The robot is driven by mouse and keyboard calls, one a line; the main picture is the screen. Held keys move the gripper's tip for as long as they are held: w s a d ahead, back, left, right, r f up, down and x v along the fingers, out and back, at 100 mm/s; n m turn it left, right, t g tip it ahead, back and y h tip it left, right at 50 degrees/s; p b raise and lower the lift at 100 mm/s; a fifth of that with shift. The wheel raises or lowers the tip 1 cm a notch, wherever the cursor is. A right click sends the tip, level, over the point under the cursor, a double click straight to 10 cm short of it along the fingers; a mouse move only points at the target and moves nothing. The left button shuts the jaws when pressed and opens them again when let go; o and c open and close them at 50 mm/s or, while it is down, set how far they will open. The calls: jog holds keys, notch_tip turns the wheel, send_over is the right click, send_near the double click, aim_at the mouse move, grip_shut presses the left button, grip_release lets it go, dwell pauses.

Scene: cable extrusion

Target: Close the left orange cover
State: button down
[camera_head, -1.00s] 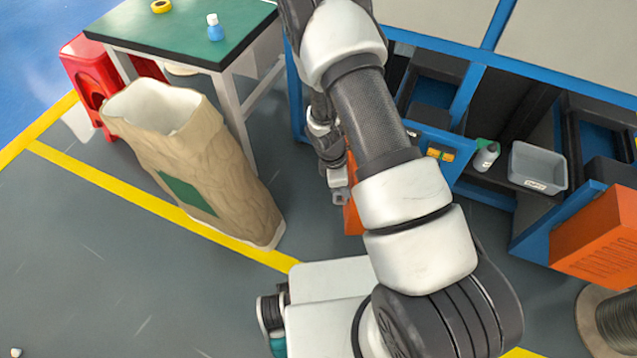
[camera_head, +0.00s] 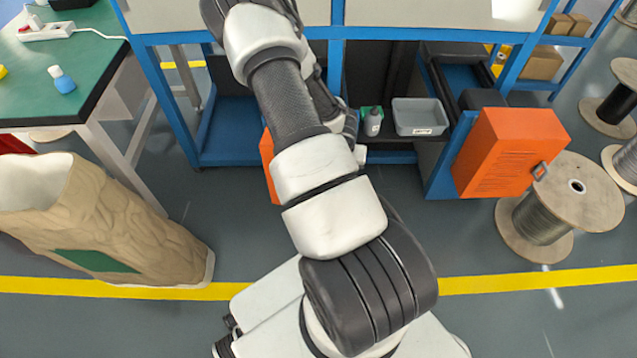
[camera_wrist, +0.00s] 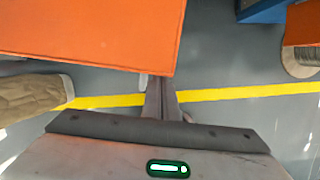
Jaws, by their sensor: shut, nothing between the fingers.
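The left orange cover (camera_head: 268,165) stands out from the blue machine frame, mostly hidden behind my arm in the head view. In the wrist view it is a large orange panel (camera_wrist: 95,35) filling the upper left. My gripper (camera_wrist: 162,84) is shut and empty, with its fingertips at the panel's lower edge, near its right corner. I cannot tell whether they touch it. In the head view my arm hides most of the gripper.
The right orange cover (camera_head: 505,155) stands open beside a cable spool (camera_head: 590,195). A grey bin (camera_head: 420,116) and a bottle (camera_head: 373,122) sit on the shelf between. A brown sack (camera_head: 110,225) stands left, near a green-topped table (camera_head: 90,45).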

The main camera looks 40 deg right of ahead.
jog(key=w+d+n+p, duration=0.1)
jog(key=w+d+n, duration=0.1)
jog(key=d, duration=0.4)
jog(key=shift+d+n, duration=0.3)
jog(key=shift+d, duration=0.05)
